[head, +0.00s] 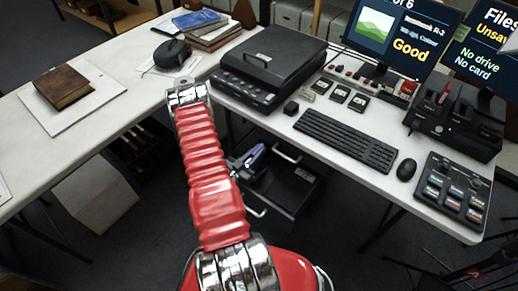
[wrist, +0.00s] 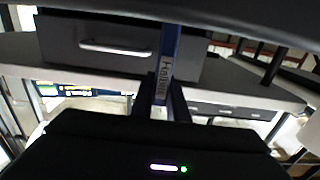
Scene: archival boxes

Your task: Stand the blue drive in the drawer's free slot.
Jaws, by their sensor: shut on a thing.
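The blue drive (wrist: 171,42) shows in the wrist view as a narrow upright edge with a white label, between the dark fingers of my gripper (wrist: 168,100). My gripper is shut on it. In the head view the drive (head: 254,155) is a small blue-violet shape at my gripper (head: 240,168), under the desk's front edge. A dark open drawer (head: 290,188) with pale handles lies just right of and below it. The drawer's inside and its free slot cannot be made out. A grey drawer front with a handle (wrist: 115,48) shows left of the drive in the wrist view.
The desk above holds a black scanner (head: 268,62), a keyboard (head: 345,138), a mouse (head: 406,170), a drive dock (head: 455,120) and two monitors. A second table at left carries a brown book (head: 62,87). My red arm crosses the middle.

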